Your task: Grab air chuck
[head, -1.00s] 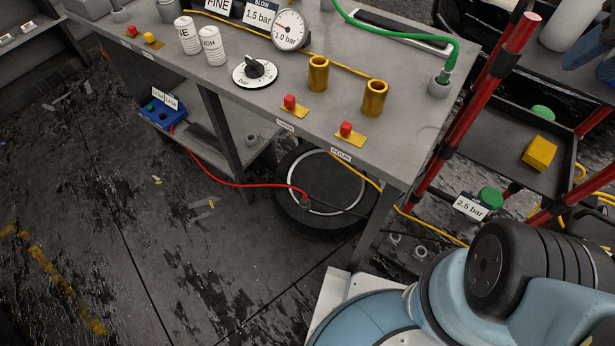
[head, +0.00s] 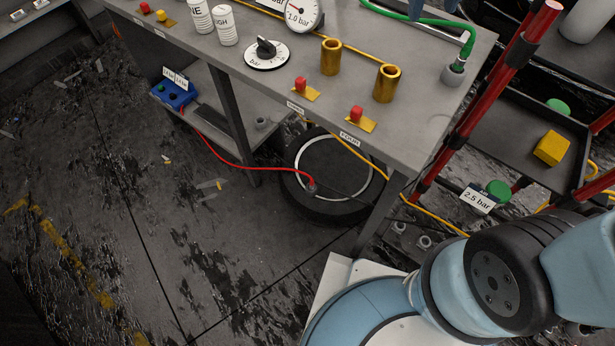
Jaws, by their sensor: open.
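Two hose ends could be the air chuck; I cannot tell which is meant. A red hose (head: 231,163) runs from a blue box and ends in a small grey fitting (head: 312,187) on the black tyre (head: 330,203) under the bench. A green hose (head: 418,20) lies on the bench top and ends in a grey metal fitting (head: 454,73) near the bench's right corner.
The bench (head: 210,52) carries a black dial (head: 266,50), a pressure gauge (head: 301,12), two brass cylinders (head: 387,83) and red buttons (head: 356,114). Red posts (head: 490,95) and a cart with a yellow block (head: 551,148) stand right. The floor at left is mostly clear.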

